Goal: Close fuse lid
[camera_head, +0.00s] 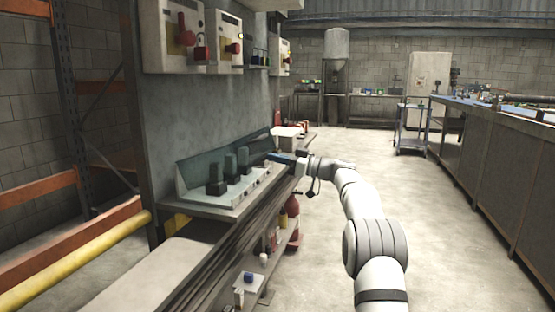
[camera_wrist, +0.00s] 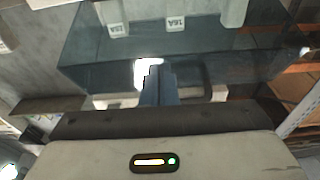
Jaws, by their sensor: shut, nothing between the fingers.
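The fuse lid (camera_head: 192,174) is a see-through bluish cover, raised at the back of the fuse box (camera_head: 237,199) on the shelf. Several dark upright fuses (camera_head: 215,180) stand in front of it. My gripper (camera_head: 274,157) is at the right end of the box, with its fingers shut and empty. In the wrist view, the lid (camera_wrist: 100,68) spans the upper part, with upside-down labels seen through it. My gripper's fingers (camera_wrist: 155,80) overlap the lid's lower edge in that view. I cannot tell whether they touch it.
The shelf (camera_head: 205,210) runs along a grey panel with red-handled switch boxes (camera_head: 174,38) above. Bottles and small items (camera_head: 283,225) stand on a lower shelf. A long workbench (camera_head: 490,150) and a cart (camera_head: 411,130) are to the right. The aisle floor between is clear.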

